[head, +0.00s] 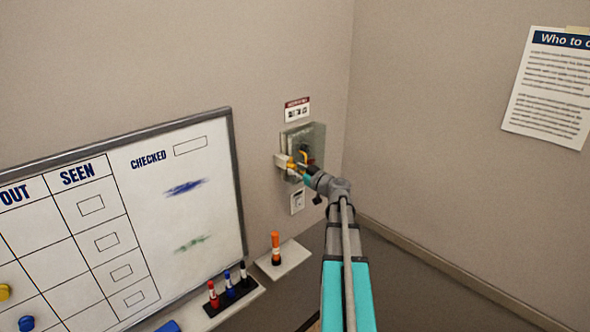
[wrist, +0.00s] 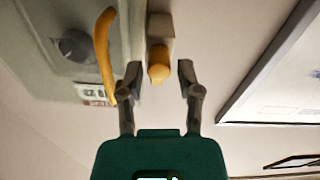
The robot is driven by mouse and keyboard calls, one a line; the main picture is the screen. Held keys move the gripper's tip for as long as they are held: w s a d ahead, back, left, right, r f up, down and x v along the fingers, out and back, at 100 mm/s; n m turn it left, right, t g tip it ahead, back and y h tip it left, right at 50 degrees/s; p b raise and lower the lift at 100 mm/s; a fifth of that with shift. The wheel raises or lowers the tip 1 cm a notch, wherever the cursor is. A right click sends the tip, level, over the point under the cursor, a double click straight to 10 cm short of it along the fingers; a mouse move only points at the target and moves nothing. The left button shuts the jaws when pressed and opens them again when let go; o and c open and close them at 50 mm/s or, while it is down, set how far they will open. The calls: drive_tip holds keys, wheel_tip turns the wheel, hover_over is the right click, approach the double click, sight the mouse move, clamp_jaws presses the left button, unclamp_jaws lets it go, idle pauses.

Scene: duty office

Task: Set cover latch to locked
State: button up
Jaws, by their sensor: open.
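The wall box with its clear cover (head: 318,135) is on the left wall near the corner. A pale block (head: 282,161) with a yellow knob (head: 291,164), apparently the cover latch, sits at its left side. In the wrist view the yellow knob (wrist: 158,66) points out from the pale block (wrist: 160,26). My gripper (wrist: 159,72) is open, its two fingers on either side of the knob, with gaps visible. A curved yellow handle (wrist: 104,55) and a grey round knob (wrist: 75,48) are left of it. In the head view my gripper partly hides the box. I cannot read the latch's setting.
A red-topped label (head: 297,109) is above the box and a small white plate (head: 298,201) below it. A whiteboard (head: 236,180) is to the left. A small shelf (head: 290,262) with an orange marker (head: 275,248) juts out below.

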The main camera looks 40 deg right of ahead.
drive_tip(key=shift+w, duration=0.5)
drive_tip(key=shift+c, duration=0.2)
clamp_jaws()
